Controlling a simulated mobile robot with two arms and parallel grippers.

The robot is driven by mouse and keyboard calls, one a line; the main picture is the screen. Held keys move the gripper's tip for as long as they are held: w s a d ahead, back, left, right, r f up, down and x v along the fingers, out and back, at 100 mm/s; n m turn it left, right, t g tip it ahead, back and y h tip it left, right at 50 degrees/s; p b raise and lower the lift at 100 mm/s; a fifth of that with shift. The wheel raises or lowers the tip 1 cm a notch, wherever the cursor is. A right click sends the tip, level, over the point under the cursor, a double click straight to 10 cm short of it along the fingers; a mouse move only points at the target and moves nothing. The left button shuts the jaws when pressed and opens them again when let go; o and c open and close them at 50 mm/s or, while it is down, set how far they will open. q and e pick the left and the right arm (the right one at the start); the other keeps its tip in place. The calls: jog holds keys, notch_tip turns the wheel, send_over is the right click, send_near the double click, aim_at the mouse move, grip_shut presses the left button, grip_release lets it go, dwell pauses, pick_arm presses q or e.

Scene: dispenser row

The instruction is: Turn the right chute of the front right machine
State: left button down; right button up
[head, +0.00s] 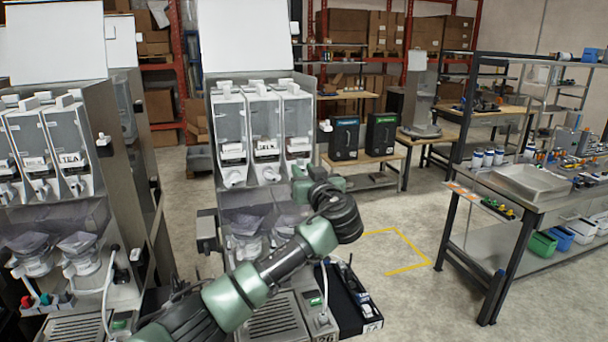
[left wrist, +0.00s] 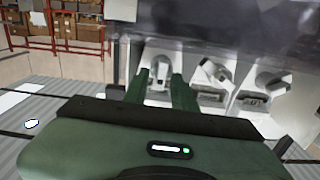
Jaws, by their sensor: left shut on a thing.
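The front right machine (head: 266,118) stands at centre in the head view, with three clear canisters in a row. Its left chute (head: 232,178) and middle chute (head: 270,175) are pale and show below the canisters. The right chute is mostly hidden behind my left gripper (head: 299,184) there. In the left wrist view, my left gripper (left wrist: 158,82) has its green fingers on both sides of the right chute (left wrist: 160,68), shut on it. The other two chutes show to its right, apart from the fingers. My right gripper is not in view.
A second machine (head: 45,150) stands at the left. A black tray (head: 350,305) lies at the machine's lower right. A workbench (head: 505,195) with a metal tray stands at the right. Open floor with yellow tape (head: 405,268) lies between.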

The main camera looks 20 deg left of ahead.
pick_arm(q)
jog(key=b, duration=0.1)
jog(key=m+b, duration=0.1)
jog(key=b, duration=0.1)
jog(key=shift+f+m, duration=0.25)
jog(key=shift+m, duration=0.05)
jog(key=shift+d+r+m, duration=0.1)
jog(key=shift+r+m, duration=0.05)
jog(key=shift+m, duration=0.15)
jog(key=shift+w+d+f+m+p, duration=0.2)
jog(key=shift+m+p, duration=0.95)
jog(key=shift+m, duration=2.35)
jog(key=shift+s+a+f+m+p, duration=0.2)
jog(key=shift+m+p, duration=1)
jog(key=shift+m, duration=2.3)
jog(key=shift+w+d+f+m+p, duration=0.3)
jog(key=shift+m+p, duration=0.85)
jog(key=shift+m, duration=2.35)
jog(key=shift+f, duration=0.1)
